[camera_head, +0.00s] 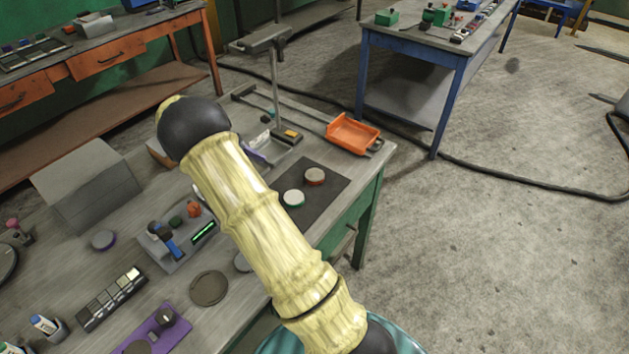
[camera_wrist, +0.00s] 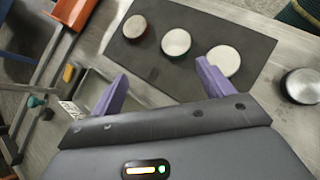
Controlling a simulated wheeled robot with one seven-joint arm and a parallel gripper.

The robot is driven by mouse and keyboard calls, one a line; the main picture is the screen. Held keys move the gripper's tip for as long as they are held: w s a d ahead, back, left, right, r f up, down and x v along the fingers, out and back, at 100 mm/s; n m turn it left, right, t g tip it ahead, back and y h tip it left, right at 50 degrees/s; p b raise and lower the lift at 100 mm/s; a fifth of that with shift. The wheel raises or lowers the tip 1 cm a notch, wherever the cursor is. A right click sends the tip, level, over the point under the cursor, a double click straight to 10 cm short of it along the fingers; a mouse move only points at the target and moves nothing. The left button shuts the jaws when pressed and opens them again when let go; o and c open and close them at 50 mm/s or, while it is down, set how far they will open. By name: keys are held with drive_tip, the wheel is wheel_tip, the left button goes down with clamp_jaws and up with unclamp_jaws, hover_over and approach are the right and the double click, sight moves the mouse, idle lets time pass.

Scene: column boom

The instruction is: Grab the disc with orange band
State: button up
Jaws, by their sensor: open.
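A pale-topped disc with a reddish-orange band (camera_head: 315,176) lies on a dark mat (camera_head: 330,186). It also shows near the top of the wrist view (camera_wrist: 135,26), where its band looks dark red. A disc with a green band (camera_head: 293,198) lies beside it, in the middle of the row in the wrist view (camera_wrist: 176,42). A third pale disc (camera_wrist: 223,61) is on the mat past my right finger; its band colour is unclear. My gripper (camera_wrist: 162,72) is open and empty, its purple fingers apart and short of the discs. My arm mostly hides it in the head view.
An orange tray (camera_head: 352,133) stands at the table's far corner, close to a metal stand (camera_head: 275,90). A dark-banded disc (camera_wrist: 301,86) lies off the mat.

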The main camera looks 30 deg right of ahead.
drive_tip(key=w+f+h, duration=0.1)
drive_tip(key=w+f+n+h, duration=0.1)
drive_tip(key=w, duration=0.1)
drive_tip(key=w+f+n+g+h+b, duration=0.1)
drive_tip(key=shift+w+d+h, duration=0.1)
drive_tip(key=shift+w+h, duration=0.1)
drive_tip(key=shift+h, duration=0.1)
drive_tip(key=shift+w+r, duration=0.1)
drive_tip(key=shift+w, duration=0.1)
drive_tip(key=shift+r, duration=0.1)
drive_tip(key=p, duration=0.2)
approach(315, 176)
drive_tip(key=shift+w+d+f, duration=0.15)
drive_tip(key=shift+d+f, duration=0.3)
drive_tip(key=shift+d, duration=0.05)
drive_tip(key=shift+w+d+f, duration=0.15)
drive_tip(key=shift+d+f, duration=0.3)
drive_tip(key=shift+d, duration=0.1)
drive_tip(key=shift+d, duration=0.1)
